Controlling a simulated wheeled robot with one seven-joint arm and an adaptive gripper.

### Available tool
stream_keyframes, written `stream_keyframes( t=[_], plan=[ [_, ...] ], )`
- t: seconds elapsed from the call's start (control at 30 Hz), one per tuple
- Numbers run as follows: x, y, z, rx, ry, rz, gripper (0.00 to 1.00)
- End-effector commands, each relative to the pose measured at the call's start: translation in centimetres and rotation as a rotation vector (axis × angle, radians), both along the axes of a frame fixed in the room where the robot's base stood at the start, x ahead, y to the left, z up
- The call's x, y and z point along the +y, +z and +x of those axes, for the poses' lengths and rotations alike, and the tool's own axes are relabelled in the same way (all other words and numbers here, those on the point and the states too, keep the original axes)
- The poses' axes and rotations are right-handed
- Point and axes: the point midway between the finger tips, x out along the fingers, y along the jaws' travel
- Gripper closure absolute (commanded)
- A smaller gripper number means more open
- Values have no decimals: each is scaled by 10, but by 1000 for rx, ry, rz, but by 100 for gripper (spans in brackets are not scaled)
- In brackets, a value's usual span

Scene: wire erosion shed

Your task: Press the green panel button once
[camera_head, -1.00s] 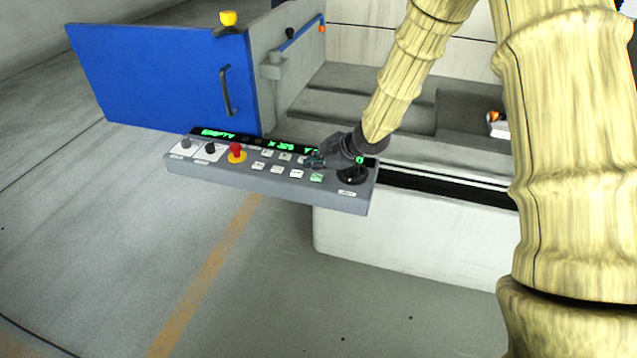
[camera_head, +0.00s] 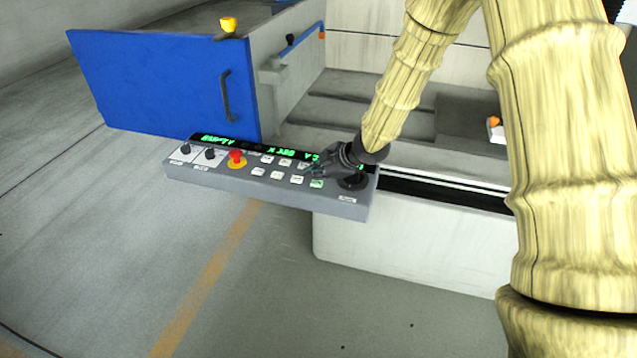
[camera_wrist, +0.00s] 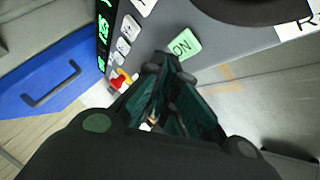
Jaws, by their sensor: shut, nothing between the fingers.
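The green button (camera_head: 316,183), marked ON in the wrist view (camera_wrist: 184,45), sits on the grey control panel (camera_head: 340,207) near its right end, in the front row of keys. My gripper (camera_head: 309,170) is shut and empty above the panel, just behind the green button in the head view. In the wrist view its fingertips (camera_wrist: 168,62) lie just beside the button's near edge. I cannot tell whether they touch the panel. The button's face is not covered in either view.
A red emergency knob (camera_head: 236,158), two dark selector knobs and several white keys share the panel. A large black dial (camera_head: 352,183) stands right of the green button. A blue door (camera_head: 160,85) with a dark handle is behind. The floor in front is clear.

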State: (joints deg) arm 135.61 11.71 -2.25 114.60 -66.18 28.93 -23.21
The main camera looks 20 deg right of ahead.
Motion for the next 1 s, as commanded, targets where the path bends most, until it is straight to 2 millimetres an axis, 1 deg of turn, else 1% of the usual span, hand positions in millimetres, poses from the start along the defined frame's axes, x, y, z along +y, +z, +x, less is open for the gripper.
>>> stream_keyframes(
  t=[0.57,1.0],
  plan=[
    [0,0,0,0,0,0,100],
    [0,-8,2,0,0,0,100]
  ],
)
